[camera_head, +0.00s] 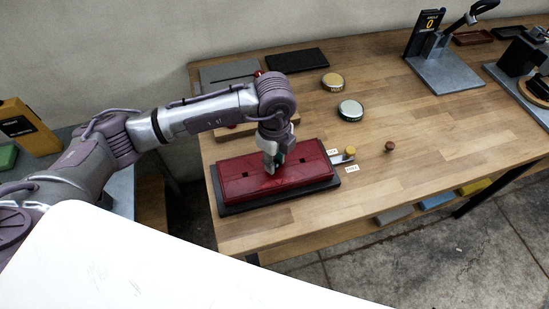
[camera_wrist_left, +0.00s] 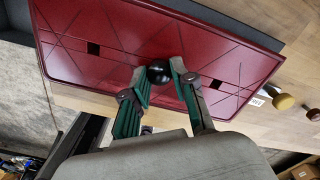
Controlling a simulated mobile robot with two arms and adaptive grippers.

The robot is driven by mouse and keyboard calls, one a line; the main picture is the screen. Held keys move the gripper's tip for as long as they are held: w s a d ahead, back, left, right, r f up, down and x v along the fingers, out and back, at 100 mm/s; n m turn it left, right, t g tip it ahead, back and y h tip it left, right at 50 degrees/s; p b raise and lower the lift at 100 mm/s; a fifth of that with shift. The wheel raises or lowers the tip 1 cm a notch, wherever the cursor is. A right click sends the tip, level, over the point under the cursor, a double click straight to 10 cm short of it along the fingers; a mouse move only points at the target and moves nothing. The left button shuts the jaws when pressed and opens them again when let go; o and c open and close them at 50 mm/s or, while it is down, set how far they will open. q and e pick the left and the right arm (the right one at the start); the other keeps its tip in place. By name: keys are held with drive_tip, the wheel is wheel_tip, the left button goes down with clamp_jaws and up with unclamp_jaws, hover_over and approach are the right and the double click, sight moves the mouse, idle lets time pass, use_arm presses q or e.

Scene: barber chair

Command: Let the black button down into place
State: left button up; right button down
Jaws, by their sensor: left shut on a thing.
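The black button (camera_wrist_left: 158,73), round and dark, sits between the fingertips of my left gripper (camera_wrist_left: 160,80) in the left wrist view. My left gripper is shut on it. Behind it is a dark red panel (camera_wrist_left: 110,30) with engraved lines and two small square holes. In the head view my left gripper (camera_head: 272,165) points down over the middle of the red panel (camera_head: 310,170), which lies on a black base (camera_head: 240,207). The button is hidden there by the fingers. I cannot tell whether it touches the panel. My right gripper is not in view.
A yellow-topped knob (camera_head: 350,150) and small labels are at the panel's right end, with a brown knob (camera_head: 389,146) beyond. Gold (camera_head: 333,81) and silver (camera_head: 350,109) round tins stand behind. A metal stand (camera_head: 445,70) is farther right.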

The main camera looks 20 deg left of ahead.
use_arm(q)
drive_tip(key=o, duration=0.9)
drive_tip(key=shift+r, duration=0.15)
wheel_tip(320, 180, up, 12)
drive_tip(key=shift+f, duration=0.1)
drive_tip(key=shift+f, duration=0.1)
idle(0.3)
